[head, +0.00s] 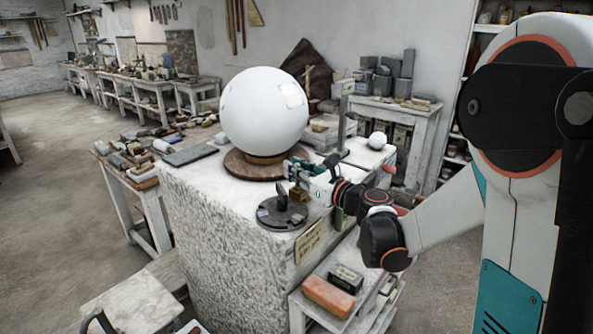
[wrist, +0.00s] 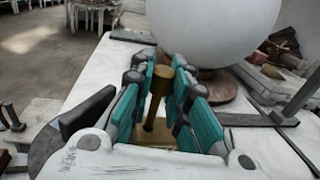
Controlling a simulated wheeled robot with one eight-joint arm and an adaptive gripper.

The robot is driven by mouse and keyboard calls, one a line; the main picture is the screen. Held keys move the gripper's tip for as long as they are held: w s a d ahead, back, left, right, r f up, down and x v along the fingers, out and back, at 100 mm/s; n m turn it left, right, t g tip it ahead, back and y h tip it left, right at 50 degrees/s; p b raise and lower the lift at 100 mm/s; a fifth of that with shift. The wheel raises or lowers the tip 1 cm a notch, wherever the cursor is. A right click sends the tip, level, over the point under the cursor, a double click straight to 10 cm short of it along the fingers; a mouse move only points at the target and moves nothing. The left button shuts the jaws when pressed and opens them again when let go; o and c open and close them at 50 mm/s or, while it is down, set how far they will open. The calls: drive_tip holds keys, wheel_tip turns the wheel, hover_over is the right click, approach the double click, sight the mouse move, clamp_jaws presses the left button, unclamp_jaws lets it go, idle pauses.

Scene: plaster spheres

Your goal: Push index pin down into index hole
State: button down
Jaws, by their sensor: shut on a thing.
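My gripper (head: 297,174) has teal-padded fingers and is at the front right edge of the round wooden turntable (head: 236,164). In the wrist view my gripper (wrist: 160,95) is shut around a brass index pin (wrist: 155,98). The pin has a wider round head and stands nearly upright, leaning slightly in the picture. Its lower end runs down to a brass piece (wrist: 160,132) between the fingers. The index hole is hidden, and I cannot tell how deep the pin sits. A large white plaster sphere (head: 264,110) rests on the turntable behind my gripper.
A dark round disc (head: 270,217) with upright pieces stands in front of my gripper on the white block (head: 185,188). A small white ball (head: 377,140) and an upright post (head: 342,122) are to the right. Tools and blocks (head: 130,153) crowd the left bench.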

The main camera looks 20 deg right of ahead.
sight(297, 188)
drive_tip(key=shift+f+b, duration=1.5)
drive_tip(key=shift+f, duration=0.35)
drive_tip(key=c, duration=1.5)
unclamp_jaws()
drive_tip(key=shift+o, duration=0.2)
drive_tip(key=shift+r, duration=0.1)
drive_tip(key=shift+r+p, duration=1.45)
drive_tip(key=shift+r, duration=0.5)
